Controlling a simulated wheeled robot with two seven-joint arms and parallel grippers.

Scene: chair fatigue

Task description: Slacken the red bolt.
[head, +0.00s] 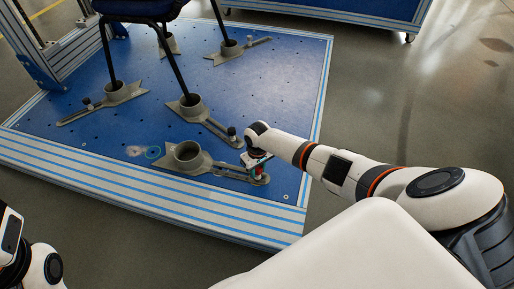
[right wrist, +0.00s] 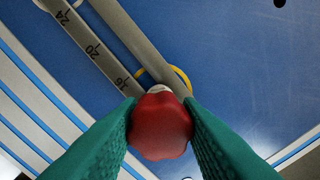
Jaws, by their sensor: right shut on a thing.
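The red bolt (right wrist: 160,126) has a lobed red knob head. In the right wrist view it sits between the two green fingers of my right gripper (right wrist: 162,132), which is shut on it. In the head view the right gripper (head: 257,165) is at the slotted end of the nearest grey clamp (head: 222,169), by the platform's right front, and the red knob shows small under it. My left arm shows only in part at the lower left of the head view; its gripper is not visible there.
The blue platform (head: 150,185) has striped front rails. A scale bar (right wrist: 88,45) with numbers lies beside the bolt. Grey floor (head: 440,110) is clear at right.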

